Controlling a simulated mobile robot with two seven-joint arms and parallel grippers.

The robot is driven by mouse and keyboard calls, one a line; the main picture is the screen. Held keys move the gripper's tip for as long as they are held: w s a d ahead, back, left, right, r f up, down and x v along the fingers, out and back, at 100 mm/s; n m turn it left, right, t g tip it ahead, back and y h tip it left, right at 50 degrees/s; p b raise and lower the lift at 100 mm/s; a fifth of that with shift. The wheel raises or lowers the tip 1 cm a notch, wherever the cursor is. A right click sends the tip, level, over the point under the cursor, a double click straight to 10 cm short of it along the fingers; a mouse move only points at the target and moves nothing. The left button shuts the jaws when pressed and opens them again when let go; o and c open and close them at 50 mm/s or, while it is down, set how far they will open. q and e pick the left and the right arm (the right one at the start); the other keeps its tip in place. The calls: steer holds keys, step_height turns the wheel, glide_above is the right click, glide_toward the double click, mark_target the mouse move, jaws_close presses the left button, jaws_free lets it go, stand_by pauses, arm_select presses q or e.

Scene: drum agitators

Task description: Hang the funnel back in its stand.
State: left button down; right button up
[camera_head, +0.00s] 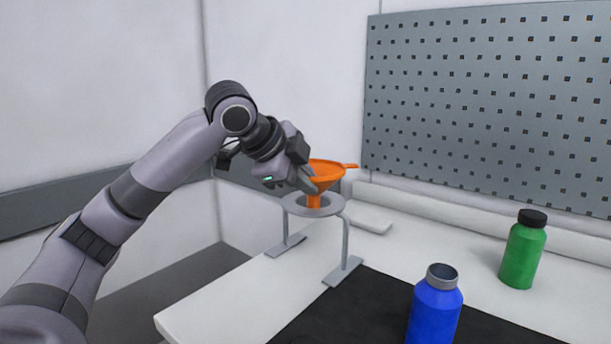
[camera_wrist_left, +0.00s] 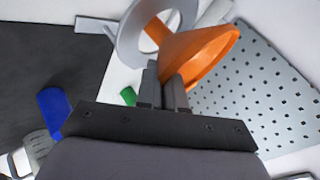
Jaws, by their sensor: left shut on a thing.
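The orange funnel (camera_head: 330,173) is upright at the grey ring stand (camera_head: 344,240). In the head view its spout shows at the stand's ring, over the opening. My left gripper (camera_head: 307,180) is shut on the funnel's near side, at its wall. In the left wrist view the gripper fingers (camera_wrist_left: 164,88) meet the funnel (camera_wrist_left: 205,55), and the spout end overlaps the ring (camera_wrist_left: 128,40). I cannot tell whether the cone rests on the ring or how deep the spout sits.
An open blue bottle (camera_head: 435,312) stands on the black mat (camera_head: 375,300). A green bottle (camera_head: 522,255) with a black cap stands at the right. A grey pegboard (camera_head: 490,100) is behind the white table (camera_head: 225,305). The table's left edge is near the stand.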

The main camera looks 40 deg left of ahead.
arm_select(q)
steer(key=shift+f, duration=0.15)
stand_by(0.3)
steer(key=shift+f, duration=0.45)
stand_by(0.3)
steer(key=shift+f, duration=0.25)
stand_by(0.4)
steer(key=shift+f, duration=0.35)
stand_by(0.4)
steer(key=c, duration=1.2)
jaws_free()
steer(key=shift+f, duration=0.15)
